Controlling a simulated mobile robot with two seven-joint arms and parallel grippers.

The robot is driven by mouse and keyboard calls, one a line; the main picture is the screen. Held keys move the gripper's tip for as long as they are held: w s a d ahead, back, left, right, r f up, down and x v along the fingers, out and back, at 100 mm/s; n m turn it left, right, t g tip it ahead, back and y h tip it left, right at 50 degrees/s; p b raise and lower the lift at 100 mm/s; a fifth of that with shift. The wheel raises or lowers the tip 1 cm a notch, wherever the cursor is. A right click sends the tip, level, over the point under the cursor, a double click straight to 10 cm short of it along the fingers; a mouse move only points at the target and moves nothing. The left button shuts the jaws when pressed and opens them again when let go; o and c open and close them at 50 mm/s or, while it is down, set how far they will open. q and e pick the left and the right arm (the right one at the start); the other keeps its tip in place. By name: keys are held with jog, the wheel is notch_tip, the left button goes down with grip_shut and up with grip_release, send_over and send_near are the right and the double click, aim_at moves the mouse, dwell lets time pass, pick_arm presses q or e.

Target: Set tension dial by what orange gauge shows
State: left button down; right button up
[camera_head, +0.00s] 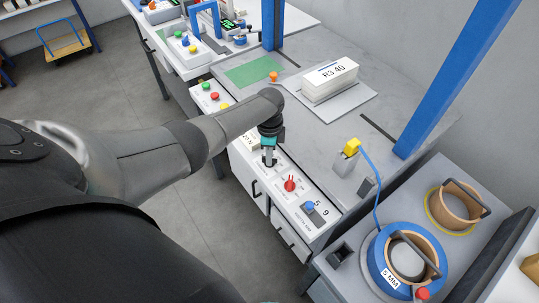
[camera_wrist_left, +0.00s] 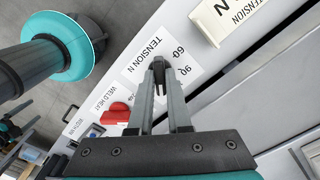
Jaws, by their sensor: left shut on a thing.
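My left gripper (camera_head: 268,161) is over the control panel (camera_head: 315,226) on the front of the bench. In the left wrist view its fingers (camera_wrist_left: 159,80) are shut on a small dark dial (camera_wrist_left: 158,66) beside the print "TENSION N", with 60 and 90 marked around it. The fingers cover most of the dial, and I cannot read its setting. A cream box (camera_wrist_left: 228,16) with "TENSION" on it stands beside the panel; it also shows in the head view (camera_head: 247,139). I cannot make out an orange gauge reading. My right gripper is not in view.
A red weld heat knob (camera_wrist_left: 117,112) sits close to the tension dial, with a blue knob (camera_head: 309,206) further along. A blue post (camera_head: 455,80) and strap reels (camera_head: 388,262) are at right.

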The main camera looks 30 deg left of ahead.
pick_arm(q)
jog(key=shift+m, duration=0.5)
jog(key=c, duration=0.9)
grip_release()
jog(key=shift+o, duration=0.2)
jog(key=shift+r, duration=0.1)
notch_tip(320, 180, up, 15)
jog(key=p, duration=0.4)
